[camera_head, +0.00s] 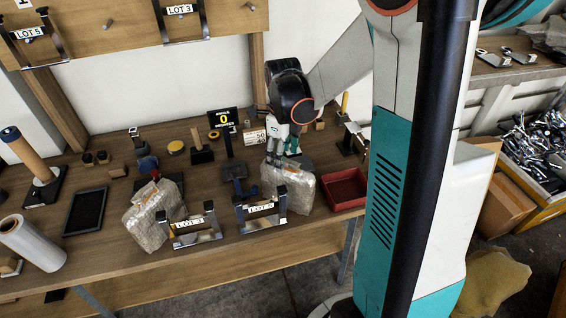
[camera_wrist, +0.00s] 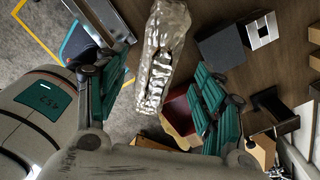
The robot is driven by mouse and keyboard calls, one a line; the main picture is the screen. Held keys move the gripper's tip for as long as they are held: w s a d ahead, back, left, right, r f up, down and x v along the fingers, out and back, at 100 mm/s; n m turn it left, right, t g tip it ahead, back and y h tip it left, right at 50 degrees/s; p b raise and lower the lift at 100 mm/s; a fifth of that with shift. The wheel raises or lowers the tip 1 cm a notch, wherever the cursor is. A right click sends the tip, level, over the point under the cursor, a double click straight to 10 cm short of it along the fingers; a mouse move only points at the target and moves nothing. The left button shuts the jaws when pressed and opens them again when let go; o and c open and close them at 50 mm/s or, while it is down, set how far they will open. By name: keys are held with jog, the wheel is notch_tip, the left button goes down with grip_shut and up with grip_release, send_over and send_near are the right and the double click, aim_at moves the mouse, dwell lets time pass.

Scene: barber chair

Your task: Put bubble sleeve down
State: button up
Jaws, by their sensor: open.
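A clear bubble sleeve (camera_head: 289,188) stands on the wooden table just right of a metal LOT holder (camera_head: 262,211) and left of a red tray (camera_head: 345,187). My gripper (camera_head: 280,160) is right above its top edge, pointing down. In the wrist view the sleeve (camera_wrist: 160,62) lies between the two teal fingers of my gripper (camera_wrist: 158,80), which are spread apart with gaps on both sides. A second bubble sleeve (camera_head: 153,215) stands further left, beside another LOT holder (camera_head: 195,226). Whether the sleeve's base fully rests on the table is hard to tell.
A small display reading 0 (camera_head: 226,118) stands behind the sleeve. A black tray (camera_head: 85,211), a clear roll (camera_head: 32,243) and a wooden post (camera_head: 30,157) are at the left. A bin of metal parts (camera_head: 540,140) is at the right.

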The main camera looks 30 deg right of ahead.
jog(key=shift+r+p, duration=0.5)
jog(key=shift+r, duration=1.9)
